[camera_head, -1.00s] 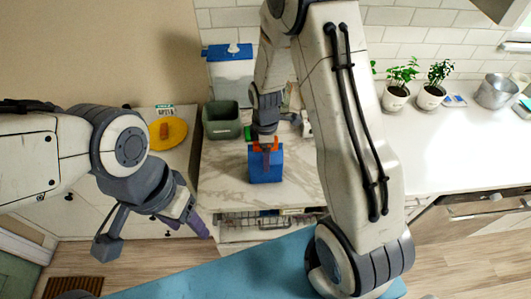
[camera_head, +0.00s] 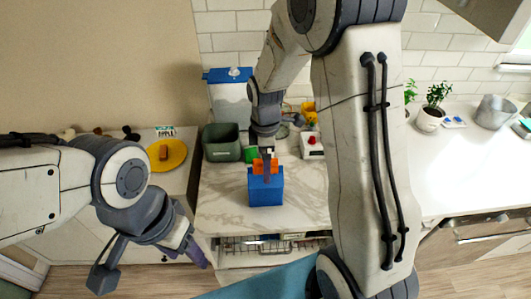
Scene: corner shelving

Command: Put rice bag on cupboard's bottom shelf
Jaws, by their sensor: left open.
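A blue block-like package (camera_head: 266,190), which may be the rice bag, stands upright on the marble counter. No label on it is readable. My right gripper (camera_head: 265,165), with orange fingers, comes down from above at the package's top edge. The fingertips overlap the package top, and whether they grip it is unclear. My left gripper (camera_head: 193,252), with purple fingers, is open and empty at the lower left, in front of the cabinets. Below the counter is an open cupboard (camera_head: 240,260) with a wire rack, mostly cut off by my own body.
A grey-green bin (camera_head: 221,143), a blue-lidded container (camera_head: 230,95) and a red-and-white device (camera_head: 312,145) stand behind the package. A yellow plate (camera_head: 168,155) lies on the left counter. Potted plants (camera_head: 431,118) and a metal pot (camera_head: 496,110) stand right. The marble around the package's front is clear.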

